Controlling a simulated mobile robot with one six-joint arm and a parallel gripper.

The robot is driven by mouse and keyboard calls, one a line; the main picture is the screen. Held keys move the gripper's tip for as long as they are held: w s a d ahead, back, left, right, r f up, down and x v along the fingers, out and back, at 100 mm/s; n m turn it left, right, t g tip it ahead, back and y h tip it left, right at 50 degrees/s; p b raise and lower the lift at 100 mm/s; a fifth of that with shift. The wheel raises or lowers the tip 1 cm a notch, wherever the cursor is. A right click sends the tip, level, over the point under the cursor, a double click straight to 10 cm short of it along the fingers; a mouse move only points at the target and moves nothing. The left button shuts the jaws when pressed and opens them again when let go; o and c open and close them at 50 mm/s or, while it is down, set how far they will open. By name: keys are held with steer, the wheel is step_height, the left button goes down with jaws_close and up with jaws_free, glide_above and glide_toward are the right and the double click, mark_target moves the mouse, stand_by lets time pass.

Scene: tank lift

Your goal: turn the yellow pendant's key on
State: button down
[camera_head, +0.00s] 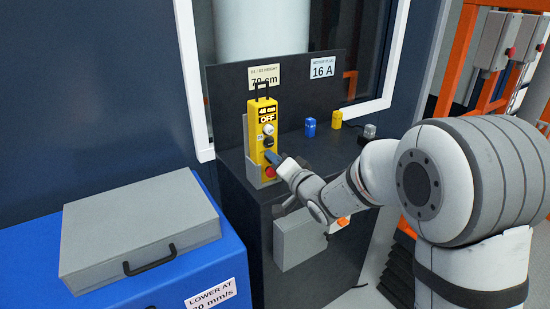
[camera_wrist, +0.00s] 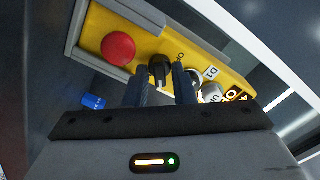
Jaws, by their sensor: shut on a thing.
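The yellow pendant (camera_head: 263,112) stands upright in a grey holder on the dark stand, its display reading "45 cm" and "OFF". The wrist view shows its yellow face (camera_wrist: 143,40) tilted. A black key-like knob (camera_wrist: 160,68) sits between the red button (camera_wrist: 118,48) and the round push buttons, with an "O" mark beside it. My gripper (camera_wrist: 161,82) is at the pendant's face with its two fingers on either side of this knob, shut on it. In the head view, my gripper (camera_head: 273,158) hides the key. The right finger partly covers the button beside it.
A blue plug (camera_head: 310,127) and a yellow plug (camera_head: 336,120) stand on the dark stand (camera_head: 232,160) right of the pendant. A grey case (camera_head: 140,225) lies on a blue cabinet (camera_head: 50,255) at left. A grey box (camera_head: 298,240) is on the stand's front.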

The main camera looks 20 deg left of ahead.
steer(key=shift+f+m+p, duration=0.1)
steer(key=shift+m+p, duration=1)
steer(key=shift+m, duration=2.5)
steer(key=c, duration=1.5)
jaws_free()
steer(key=shift+d, duration=0.1)
steer(key=v, duration=0.7)
steer(key=shift+s+d, duration=0.2)
steer(key=shift+d, duration=0.05)
